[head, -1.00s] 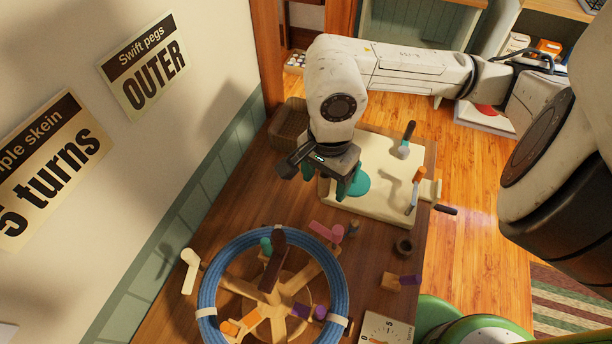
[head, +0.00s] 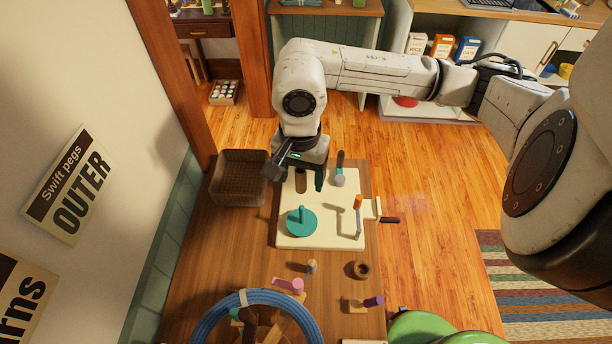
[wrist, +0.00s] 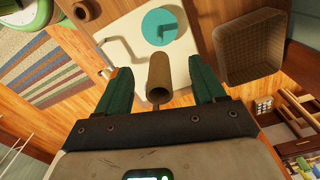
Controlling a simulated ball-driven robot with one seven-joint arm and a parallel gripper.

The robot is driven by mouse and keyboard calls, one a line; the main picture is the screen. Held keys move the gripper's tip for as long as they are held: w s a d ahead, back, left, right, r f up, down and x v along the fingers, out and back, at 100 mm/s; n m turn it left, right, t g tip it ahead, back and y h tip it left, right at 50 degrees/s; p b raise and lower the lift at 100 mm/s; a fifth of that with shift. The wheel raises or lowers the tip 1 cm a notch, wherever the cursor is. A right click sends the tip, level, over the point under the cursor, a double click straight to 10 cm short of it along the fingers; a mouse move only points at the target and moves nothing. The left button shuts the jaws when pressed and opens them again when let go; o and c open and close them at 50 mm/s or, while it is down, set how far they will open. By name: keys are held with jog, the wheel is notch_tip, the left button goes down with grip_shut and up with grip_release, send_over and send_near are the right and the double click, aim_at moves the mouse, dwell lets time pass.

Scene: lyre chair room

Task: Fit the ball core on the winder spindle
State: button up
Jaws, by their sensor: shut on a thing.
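The ball core is a brown hollow tube (head: 301,181). My gripper (head: 297,183) is shut on it above the far left part of the cream winder board (head: 288,238). In the wrist view the tube (wrist: 159,78) lies between the two green fingers (wrist: 163,88), its open end facing the camera. The winder spindle is a short teal post (head: 301,214) on a teal disc (head: 311,227), nearer the head camera than the tube. The spindle is bare and the tube is apart from it. The disc also shows in the wrist view (wrist: 152,32).
An orange-handled crank (head: 358,218) and a dark-handled part (head: 340,170) stand on the board. A brown basket (head: 240,190) is left of it. A blue skein ring (head: 193,330), pegs and a small brown ring (head: 361,270) are on the near table.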

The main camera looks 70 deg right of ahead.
aim_at(302, 192)
jog(key=shift+f+b, duration=0.25)
jog(key=shift+b, duration=0.65)
notch_tip(302, 192, down, 5)
jog(key=b, duration=0.6)
jog(key=shift+f+b, duration=0.2)
jog(key=shift+b, duration=0.15)
jog(key=shift+b, duration=1.9)
dwell(0.8)
jog(key=shift+f+b, duration=2.95)
jog(key=shift+b, duration=0.45)
